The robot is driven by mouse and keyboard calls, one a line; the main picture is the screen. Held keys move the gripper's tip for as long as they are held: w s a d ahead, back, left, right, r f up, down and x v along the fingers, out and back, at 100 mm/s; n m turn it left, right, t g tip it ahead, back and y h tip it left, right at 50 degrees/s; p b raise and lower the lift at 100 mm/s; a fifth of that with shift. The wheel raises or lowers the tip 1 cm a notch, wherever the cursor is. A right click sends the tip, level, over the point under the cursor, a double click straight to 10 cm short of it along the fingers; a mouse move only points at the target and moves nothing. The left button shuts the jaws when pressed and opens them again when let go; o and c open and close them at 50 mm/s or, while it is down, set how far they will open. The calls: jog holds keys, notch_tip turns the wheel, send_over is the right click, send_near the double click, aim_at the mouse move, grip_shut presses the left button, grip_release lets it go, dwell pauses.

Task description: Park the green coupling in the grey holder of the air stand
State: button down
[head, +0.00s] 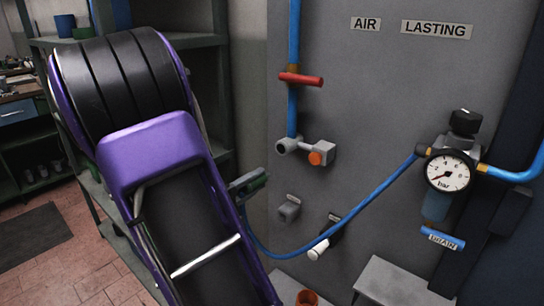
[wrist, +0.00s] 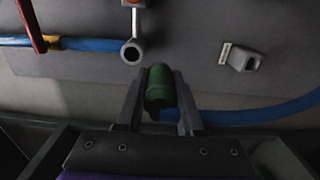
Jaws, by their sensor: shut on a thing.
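My gripper (head: 249,184) is shut on the green coupling (wrist: 160,88), which sits between both fingers in the wrist view. In the head view only a little of its green shows, behind the fingers. It is held in front of the grey panel, apart from the holder. The small grey holder (head: 289,208) is on the panel under a small label, to the right of and a little below my gripper. In the wrist view the holder (wrist: 246,60) is up and to the right of the coupling. The holder looks empty.
A grey socket (head: 287,147) with an orange button (head: 315,158) is above the holder, below a red lever (head: 300,79). A blue hose (head: 375,189) hangs from the gauge (head: 449,171) towards my gripper. A white-ended knob (head: 318,250) sits below right of the holder.

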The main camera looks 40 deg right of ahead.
notch_tip(320, 180, down, 19)
dwell(1.8)
jog(key=shift+d, duration=0.15)
jog(key=shift+w+d, duration=0.15)
jog(key=shift+d, duration=1.05)
jog(key=shift+w+d, duration=0.1)
jog(key=shift+d, duration=1.05)
jog(key=shift+w+d, duration=0.1)
jog(key=shift+d, duration=1.35)
jog(key=shift+c, duration=2.3)
grip_release()
jog(key=s+a, duration=0.1)
jog(key=a, duration=1.6)
jog(key=shift+s+a+p, duration=0.2)
jog(key=shift+s+p, duration=0.05)
jog(key=shift+p, duration=0.2)
